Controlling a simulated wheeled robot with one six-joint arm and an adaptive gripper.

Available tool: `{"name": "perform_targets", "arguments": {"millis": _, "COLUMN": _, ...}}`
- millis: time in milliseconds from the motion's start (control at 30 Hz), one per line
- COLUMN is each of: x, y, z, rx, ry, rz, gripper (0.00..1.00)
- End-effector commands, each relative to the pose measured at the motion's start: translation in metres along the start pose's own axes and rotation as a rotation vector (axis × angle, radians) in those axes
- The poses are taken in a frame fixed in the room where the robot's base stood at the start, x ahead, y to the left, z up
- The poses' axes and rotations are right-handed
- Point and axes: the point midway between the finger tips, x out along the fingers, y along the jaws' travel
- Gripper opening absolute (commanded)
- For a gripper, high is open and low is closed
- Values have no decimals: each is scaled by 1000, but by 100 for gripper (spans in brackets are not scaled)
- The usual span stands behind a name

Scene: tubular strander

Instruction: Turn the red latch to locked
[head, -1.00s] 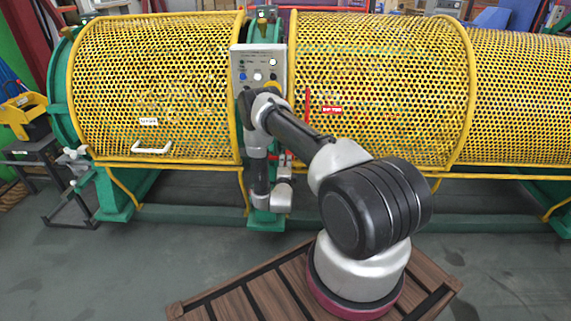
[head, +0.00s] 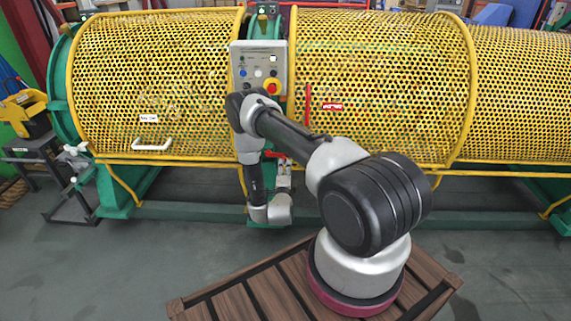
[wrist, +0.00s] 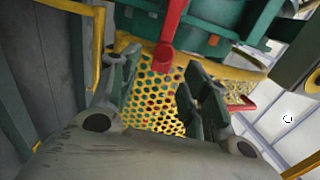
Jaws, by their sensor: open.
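A red upright bar (head: 308,104) stands on the front of the yellow mesh guard in the head view, right of the control box. A second red piece (head: 274,155) shows low, beside my wrist. In the wrist view a red bar with a rounded end (wrist: 169,35) hangs between and just beyond my fingertips; I cannot tell which of these is the latch. My gripper (wrist: 157,82) is open, with one dark green finger on each side and mesh visible between them. It looks empty. In the head view my gripper (head: 284,172) is small and partly hidden by my arm.
The grey control box (head: 259,65) with a red-and-yellow button is above my wrist. Yellow mesh guards (head: 160,80) span the machine, with a white handle (head: 152,146) at left. A green base beam (head: 190,215) runs along the floor. Another red piece (wrist: 240,118) lies right of my fingers.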

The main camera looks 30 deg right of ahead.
Motion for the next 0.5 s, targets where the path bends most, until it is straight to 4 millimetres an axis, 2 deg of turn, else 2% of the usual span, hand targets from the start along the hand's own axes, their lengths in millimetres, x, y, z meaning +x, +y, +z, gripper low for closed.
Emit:
{"name": "perform_targets", "arguments": {"millis": 100, "x": -25, "y": 1, "z": 1, "rx": -3, "ry": -3, "rz": 3, "gripper": 46}}
{"name": "perform_targets", "arguments": {"millis": 200, "x": -39, "y": 0, "z": 1, "rx": -1, "ry": -2, "rz": 2, "gripper": 46}}
{"name": "perform_targets", "arguments": {"millis": 333, "x": -49, "y": 0, "z": 0, "rx": 0, "ry": 0, "rz": 1, "gripper": 46}}
{"name": "perform_targets", "arguments": {"millis": 500, "x": -52, "y": 0, "z": 0, "rx": 1, "ry": 0, "rz": 0, "gripper": 46}}
